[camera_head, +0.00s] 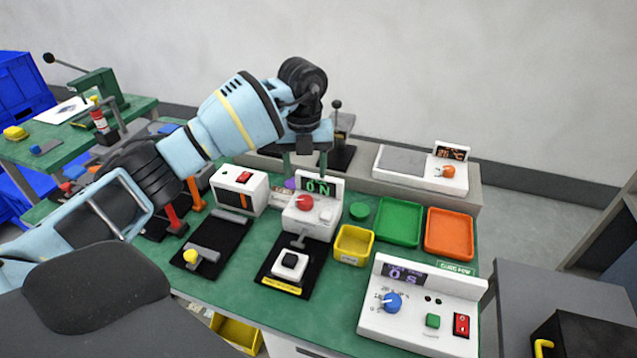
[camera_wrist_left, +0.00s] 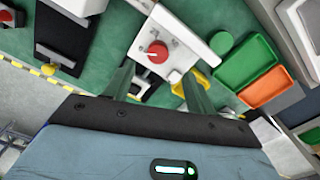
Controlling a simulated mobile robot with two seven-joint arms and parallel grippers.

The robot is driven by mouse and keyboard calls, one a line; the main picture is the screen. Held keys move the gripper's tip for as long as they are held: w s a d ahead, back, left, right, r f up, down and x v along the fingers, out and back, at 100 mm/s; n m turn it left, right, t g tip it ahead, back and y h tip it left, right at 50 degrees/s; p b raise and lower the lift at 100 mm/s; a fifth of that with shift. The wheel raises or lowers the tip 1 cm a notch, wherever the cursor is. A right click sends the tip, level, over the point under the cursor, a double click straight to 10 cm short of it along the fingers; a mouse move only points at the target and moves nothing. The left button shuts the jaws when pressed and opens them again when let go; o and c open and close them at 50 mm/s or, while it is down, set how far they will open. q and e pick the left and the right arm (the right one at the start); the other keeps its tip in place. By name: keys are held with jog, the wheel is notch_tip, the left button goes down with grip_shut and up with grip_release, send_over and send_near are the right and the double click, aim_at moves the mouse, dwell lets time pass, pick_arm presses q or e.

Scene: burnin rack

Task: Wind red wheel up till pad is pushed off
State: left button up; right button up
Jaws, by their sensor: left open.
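The red wheel (camera_head: 305,203) is a round knob on a white device whose dark display (camera_head: 318,187) reads 0 N in green. In the left wrist view the red wheel (camera_wrist_left: 158,51) shows between and beyond the fingers. A white pad-like block with a dark square top (camera_head: 290,264) sits on the black base in front of the device. My left gripper (camera_head: 306,168) hangs above and behind the wheel, fingers pointing down, apart and empty. In the left wrist view the two green-grey fingers (camera_wrist_left: 158,85) are spread, not touching the wheel. My right gripper is out of view.
A yellow bin (camera_head: 354,246), a green tray (camera_head: 398,222) and an orange tray (camera_head: 449,234) stand to the right. A white box with a blue dial (camera_head: 393,302) is at front right. A black fixture with a yellow knob (camera_head: 190,256) lies left.

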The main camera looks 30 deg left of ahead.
aim_at(305, 199)
pick_arm(q)
jog(key=shift+s, duration=0.25)
jog(key=shift+f, duration=0.2)
notch_tip(305, 199, down, 7)
jog(key=shift+f, duration=0.15)
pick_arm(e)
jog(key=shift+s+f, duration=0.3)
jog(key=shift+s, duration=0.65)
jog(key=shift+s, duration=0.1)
pick_arm(q)
jog(key=c, duration=1)
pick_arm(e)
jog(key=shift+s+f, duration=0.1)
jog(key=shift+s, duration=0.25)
